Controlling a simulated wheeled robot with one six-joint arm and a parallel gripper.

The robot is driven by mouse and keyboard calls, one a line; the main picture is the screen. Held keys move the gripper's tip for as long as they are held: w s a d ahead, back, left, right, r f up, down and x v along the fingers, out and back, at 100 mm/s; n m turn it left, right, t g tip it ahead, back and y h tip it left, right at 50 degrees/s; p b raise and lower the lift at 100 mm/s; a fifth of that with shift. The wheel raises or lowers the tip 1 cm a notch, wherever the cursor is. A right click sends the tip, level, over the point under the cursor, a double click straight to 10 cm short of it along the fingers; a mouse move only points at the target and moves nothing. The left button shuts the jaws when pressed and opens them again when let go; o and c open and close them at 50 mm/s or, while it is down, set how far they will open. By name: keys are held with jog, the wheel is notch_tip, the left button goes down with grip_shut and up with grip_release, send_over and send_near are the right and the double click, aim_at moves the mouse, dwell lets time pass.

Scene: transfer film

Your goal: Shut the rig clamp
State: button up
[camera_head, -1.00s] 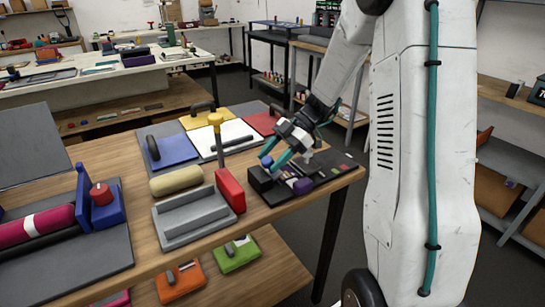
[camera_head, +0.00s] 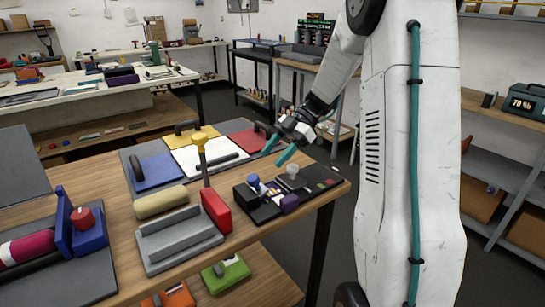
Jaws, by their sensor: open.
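A black rig (camera_head: 265,210) lies near the right end of the wooden table. It carries a blue knob (camera_head: 254,182), a purple piece (camera_head: 289,202) and a pale round cap (camera_head: 293,170). Which of these parts is the clamp, and whether it is shut, I cannot tell. My gripper (camera_head: 278,149) has teal fingers spread apart with nothing between them. It hangs above and behind the rig, apart from it.
Left of the rig stand a red block (camera_head: 216,211), a grey tray (camera_head: 180,246), a tan roll (camera_head: 161,202) and an upright yellow-topped handle (camera_head: 199,138). Colored pads, including a blue one (camera_head: 157,172), lie behind. Floor shows past the table's right edge.

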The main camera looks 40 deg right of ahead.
aim_at(252, 177)
jog(key=a+r, duration=0.1)
jog(key=a, duration=0.1)
jog(key=a+r+n+g+h, duration=0.1)
jog(key=a, duration=0.2)
jog(key=a+r+n, duration=0.1)
jog(key=a, duration=0.2)
jog(key=shift+s+r+g+h, duration=0.15)
jog(key=shift+g+h, duration=0.15)
jog(key=m+t+h, duration=0.1)
jog(key=m+h, duration=0.1)
jog(key=h, duration=0.1)
jog(key=m+h, duration=0.2)
jog(key=h, duration=0.1)
jog(key=s+m+t+h, duration=0.1)
jog(key=m+h, duration=0.1)
jog(key=h, duration=0.1)
jog(key=shift+s+a+r+t+h, duration=0.1)
jog(key=shift+a+r+t+h, duration=0.1)
jog(key=shift+a+t+h, duration=0.15)
jog(key=shift+w+d+m, duration=0.1)
jog(key=shift+w+m, duration=0.1)
jog(key=shift+m, duration=0.2)
jog(key=shift+f, duration=0.15)
jog(key=f, duration=0.5)
jog(key=w+f, duration=0.1)
jog(key=f, duration=0.1)
jog(key=shift+d+f, duration=0.2)
